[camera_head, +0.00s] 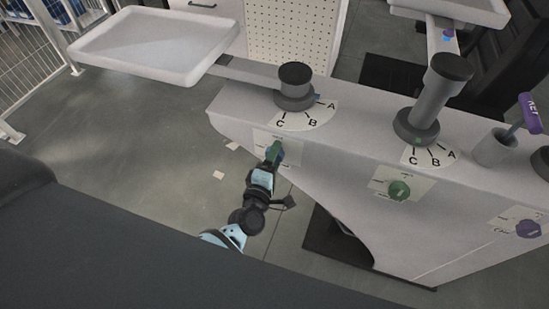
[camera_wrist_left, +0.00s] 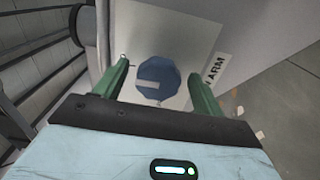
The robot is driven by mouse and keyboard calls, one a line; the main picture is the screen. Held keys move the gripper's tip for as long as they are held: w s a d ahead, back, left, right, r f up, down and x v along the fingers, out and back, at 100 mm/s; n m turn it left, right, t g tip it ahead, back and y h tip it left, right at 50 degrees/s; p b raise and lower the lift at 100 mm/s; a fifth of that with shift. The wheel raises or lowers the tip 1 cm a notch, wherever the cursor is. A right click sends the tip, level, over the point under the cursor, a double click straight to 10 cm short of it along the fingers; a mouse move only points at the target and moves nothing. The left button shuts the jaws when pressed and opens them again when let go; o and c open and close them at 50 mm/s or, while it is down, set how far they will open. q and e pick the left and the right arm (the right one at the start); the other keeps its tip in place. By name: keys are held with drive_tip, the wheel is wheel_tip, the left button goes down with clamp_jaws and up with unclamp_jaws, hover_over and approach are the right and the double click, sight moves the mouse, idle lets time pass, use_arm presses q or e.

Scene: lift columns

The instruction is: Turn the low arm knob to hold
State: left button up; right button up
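The low arm knob is a blue many-sided knob (camera_wrist_left: 160,72) with a pale bar on its face. It sits on a light plate (camera_wrist_left: 200,40) marked with letters ending in "ARM". In the head view the plate (camera_head: 290,143) is on the front of the grey console, below the short left column (camera_head: 294,82); there the knob is mostly hidden by my gripper. My left gripper (camera_wrist_left: 158,70) is open, its green fingers on either side of the knob with a visible gap on each side. It also shows in the head view (camera_head: 273,152). My right gripper is not in view.
A taller column (camera_head: 430,105) stands right on the console (camera_head: 340,120), with a green knob (camera_head: 399,190) below it. A purple knob (camera_head: 528,228) and a purple key tag (camera_head: 530,112) are further right. A white tray (camera_head: 155,45) extends left. Both columns have A, B, C dials.

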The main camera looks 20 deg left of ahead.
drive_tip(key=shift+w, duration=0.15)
use_arm(q)
drive_tip(key=s, duration=0.7)
drive_tip(key=shift+s, duration=0.4)
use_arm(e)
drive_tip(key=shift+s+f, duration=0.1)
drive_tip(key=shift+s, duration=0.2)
use_arm(q)
drive_tip(key=shift+a, duration=0.1)
drive_tip(key=s+a+f+m+g+p, duration=0.1)
drive_tip(key=s+f+m+g, duration=0.1)
drive_tip(key=s+m, duration=0.4)
drive_tip(key=s+a+f+m+g+h+p, duration=0.1)
drive_tip(key=s+a+f+m+g+p, duration=0.1)
drive_tip(key=s+m+g, duration=0.2)
drive_tip(key=s+a+f+m+g+p, duration=0.1)
drive_tip(key=s+m, duration=0.8)
drive_tip(key=s, duration=0.9)
drive_tip(key=shift+a+f+g+p, duration=0.45)
drive_tip(key=shift+f+g, duration=0.45)
drive_tip(key=shift+g, duration=0.2)
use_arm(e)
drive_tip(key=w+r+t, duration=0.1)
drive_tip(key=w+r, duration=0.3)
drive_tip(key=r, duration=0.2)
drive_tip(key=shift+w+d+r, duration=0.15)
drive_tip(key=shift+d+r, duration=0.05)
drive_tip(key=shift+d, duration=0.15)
